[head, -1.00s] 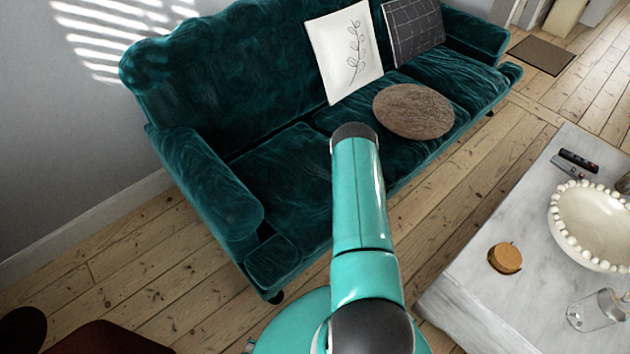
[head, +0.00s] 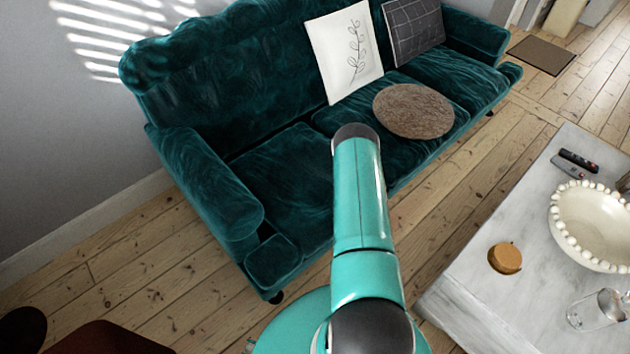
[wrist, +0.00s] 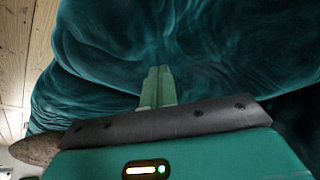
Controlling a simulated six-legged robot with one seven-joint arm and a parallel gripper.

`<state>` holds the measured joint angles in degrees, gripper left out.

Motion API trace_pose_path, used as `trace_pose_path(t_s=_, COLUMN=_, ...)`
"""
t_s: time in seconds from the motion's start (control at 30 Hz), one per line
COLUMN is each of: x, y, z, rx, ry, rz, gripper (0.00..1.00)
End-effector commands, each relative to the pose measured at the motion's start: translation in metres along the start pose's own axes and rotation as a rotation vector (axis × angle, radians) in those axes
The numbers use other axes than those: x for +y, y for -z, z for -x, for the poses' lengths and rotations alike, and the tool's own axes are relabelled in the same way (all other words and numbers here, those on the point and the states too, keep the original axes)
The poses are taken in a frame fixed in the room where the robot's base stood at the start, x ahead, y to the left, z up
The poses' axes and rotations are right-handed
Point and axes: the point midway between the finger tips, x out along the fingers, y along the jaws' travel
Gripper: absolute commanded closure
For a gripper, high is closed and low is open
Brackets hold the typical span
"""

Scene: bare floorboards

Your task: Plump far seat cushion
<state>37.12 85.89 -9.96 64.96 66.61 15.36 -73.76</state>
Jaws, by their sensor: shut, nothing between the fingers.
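The teal velvet sofa (head: 215,95) fills the middle of the head view. The near seat cushion (head: 275,170) is nearer me, by the left armrest. My gripper (wrist: 158,72) is shut and empty in the wrist view, its fingers close together in front of teal upholstery (wrist: 210,45). I cannot tell whether the fingertips touch it. The brown pillow also shows at the lower left there (wrist: 35,149). My arm hides the gripper in the head view.
A white pillow (head: 344,52) and a dark checked pillow (head: 413,27) lean on the backrest. A pale table (head: 465,285) at the right holds a beaded bowl (head: 592,226), remotes (head: 578,160), a glass (head: 597,310) and an orange-brown round object (head: 504,258). Bare floorboards separate it from the sofa.

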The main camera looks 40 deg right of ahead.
Motion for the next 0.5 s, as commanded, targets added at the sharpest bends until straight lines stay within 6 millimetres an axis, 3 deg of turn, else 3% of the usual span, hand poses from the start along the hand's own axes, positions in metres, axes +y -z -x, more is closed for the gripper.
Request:
trace_pose_path(t_s=0.13, x=0.000, y=0.007, z=0.015, rx=0.002, ry=0.001, rz=-0.002, gripper=1.00)
trace_pose_path(t_s=0.5, x=-0.007, y=0.002, z=0.017, rx=0.001, ry=0.001, rz=-0.005, gripper=1.00)
